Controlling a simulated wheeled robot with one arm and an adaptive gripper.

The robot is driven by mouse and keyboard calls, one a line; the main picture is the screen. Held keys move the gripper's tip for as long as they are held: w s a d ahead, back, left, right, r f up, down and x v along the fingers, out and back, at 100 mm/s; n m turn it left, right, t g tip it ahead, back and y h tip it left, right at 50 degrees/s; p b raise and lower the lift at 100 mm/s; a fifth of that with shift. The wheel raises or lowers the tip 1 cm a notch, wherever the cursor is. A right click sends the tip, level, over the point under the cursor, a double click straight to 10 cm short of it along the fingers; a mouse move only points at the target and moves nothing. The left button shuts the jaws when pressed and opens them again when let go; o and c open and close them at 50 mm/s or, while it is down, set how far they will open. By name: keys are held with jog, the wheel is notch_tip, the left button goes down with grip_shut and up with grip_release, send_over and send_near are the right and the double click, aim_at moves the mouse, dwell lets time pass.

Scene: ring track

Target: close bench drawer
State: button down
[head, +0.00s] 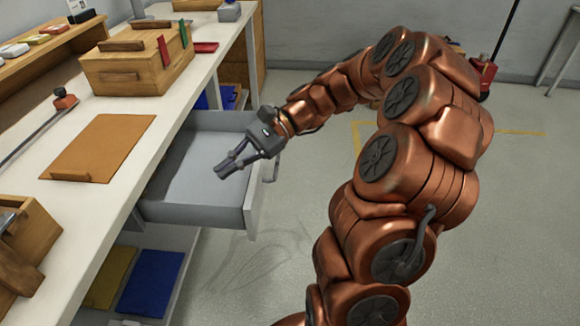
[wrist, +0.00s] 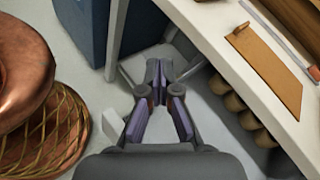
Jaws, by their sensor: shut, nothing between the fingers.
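The bench drawer (head: 195,165) is a light grey, shallow box that stands pulled out from under the white bench top (head: 125,190) in the head view. Its inside looks empty. Its front panel (head: 253,190) faces right, with a handle (head: 272,170) on the outer side. My gripper (head: 222,172) is shut and empty, and appears over the open drawer, inside its front panel. I cannot tell whether it touches the drawer. In the wrist view my gripper (wrist: 157,66) has its fingertips together. The drawer is hard to make out there.
On the bench top lie a brown board (head: 100,147) and a wooden box (head: 138,65). A dark blue bin (wrist: 95,30) shows in the wrist view.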

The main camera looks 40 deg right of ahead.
jog(key=w+d+f+m+t+b, duration=0.1)
jog(key=d+f+m+t+b, duration=0.1)
jog(key=d, duration=0.3)
jog(key=w+d+f+m+t+y+b, duration=0.1)
jog(key=w+d+f+m+t+b, duration=0.1)
jog(key=d+f, duration=0.2)
jog(key=w+d+f+m+t+y+b, duration=0.1)
jog(key=w+d+f+m+t+b, duration=0.1)
jog(key=d, duration=0.3)
jog(key=shift+d+f+t+b, duration=0.3)
jog(key=shift+d+f+b, duration=0.1)
jog(key=shift+f, duration=0.1)
jog(key=s+d+f+m+t+h+b, duration=0.1)
jog(key=s+d+f+m+t+b, duration=0.25)
jog(key=d, duration=0.55)
jog(key=d+f+m+t+h+b, duration=0.1)
jog(key=d+f+m+t+b, duration=0.2)
jog(key=d+f+m+t, duration=0.35)
jog(key=w+a+r+n+g+b, duration=0.1)
jog(key=w+a+b, duration=0.3)
jog(key=w, duration=0.6)
jog(key=shift+a+r+n+g+b, duration=0.3)
jog(key=shift+a+r+n+b, duration=0.1)
jog(key=shift+a+r, duration=0.65)
jog(key=shift+w+a+f, duration=0.1)
jog(key=shift+w+a, duration=0.05)
